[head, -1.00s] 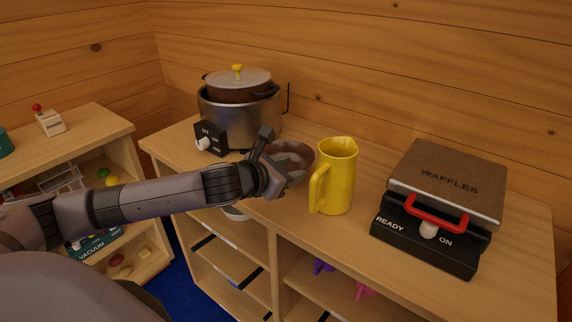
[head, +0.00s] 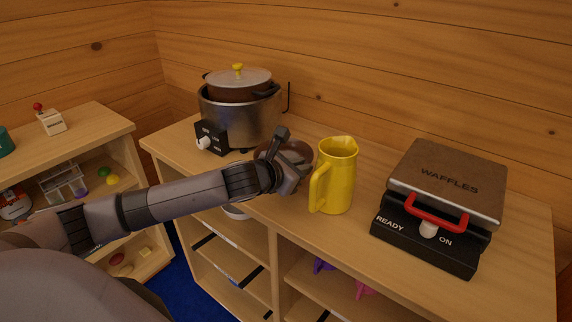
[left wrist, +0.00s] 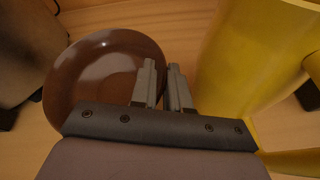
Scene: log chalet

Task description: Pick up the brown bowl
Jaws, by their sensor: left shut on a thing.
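The brown bowl (head: 264,150) is at the counter's back, between the cooker and the yellow pitcher, partly hidden behind my left gripper (head: 288,147). In the left wrist view the round bowl (left wrist: 95,80) lies left of the fingers, and its right rim runs between them. My left gripper (left wrist: 164,88) is shut on that rim. I cannot tell whether the bowl's underside touches the counter. My right gripper is not in view.
The yellow pitcher (head: 337,177) stands close to the right of my gripper. A metal cooker with a lid (head: 238,112) stands behind left. A waffle maker (head: 440,200) is at the right of the wooden counter (head: 365,222). Shelves lie below.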

